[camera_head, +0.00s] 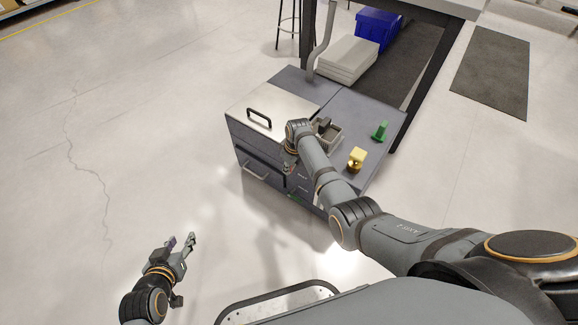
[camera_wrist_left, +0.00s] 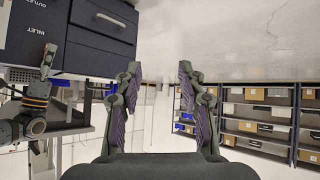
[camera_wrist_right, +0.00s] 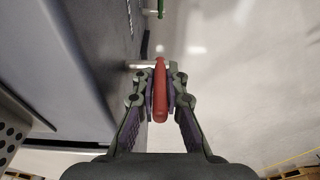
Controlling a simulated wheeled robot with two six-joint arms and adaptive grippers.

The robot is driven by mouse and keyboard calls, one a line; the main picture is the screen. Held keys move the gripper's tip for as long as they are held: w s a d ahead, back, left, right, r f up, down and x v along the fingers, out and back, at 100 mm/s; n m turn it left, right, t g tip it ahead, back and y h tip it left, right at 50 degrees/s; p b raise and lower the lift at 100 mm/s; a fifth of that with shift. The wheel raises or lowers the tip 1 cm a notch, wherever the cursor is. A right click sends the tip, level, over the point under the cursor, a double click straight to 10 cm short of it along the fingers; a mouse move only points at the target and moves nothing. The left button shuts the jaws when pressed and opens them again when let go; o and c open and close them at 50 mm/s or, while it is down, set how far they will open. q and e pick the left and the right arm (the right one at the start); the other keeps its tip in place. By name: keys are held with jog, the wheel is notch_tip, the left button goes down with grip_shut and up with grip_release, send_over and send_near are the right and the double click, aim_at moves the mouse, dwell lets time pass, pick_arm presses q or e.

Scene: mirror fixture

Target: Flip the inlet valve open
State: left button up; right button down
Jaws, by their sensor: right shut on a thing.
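The red valve handle (camera_wrist_right: 160,88) stands between the fingers of my right gripper (camera_wrist_right: 158,78) in the right wrist view. The gripper is shut on it, at the front of the grey cabinet (camera_wrist_right: 70,60). In the head view my right gripper (camera_head: 290,166) is at the cabinet's front face, and the red handle is hidden there. The left wrist view shows an INLET label (camera_wrist_left: 37,29) close to my right gripper (camera_wrist_left: 49,58). A green handle (camera_wrist_right: 161,10) is farther along the same face. My left gripper (camera_head: 183,242) is open and empty, away from the cabinet.
The cabinet top (camera_head: 270,108) carries a grey tray (camera_head: 330,134), a yellow object (camera_head: 356,158) and a green object (camera_head: 380,131). Drawers with bar handles are on its front. Open floor lies around my left gripper. Shelves (camera_wrist_left: 250,112) stand in the distance.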

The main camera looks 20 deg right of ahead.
jog(key=shift+w+g, duration=0.1)
jog(key=shift+g, duration=0.2)
pick_arm(q)
jog(key=shift+s+f+g, duration=0.4)
jog(key=shift+s+f, duration=0.35)
pick_arm(e)
jog(key=c, duration=1.7)
grip_release()
jog(key=r, duration=0.8)
jog(key=s+r, duration=0.1)
jog(key=r, duration=0.3)
jog(key=shift+d, duration=0.3)
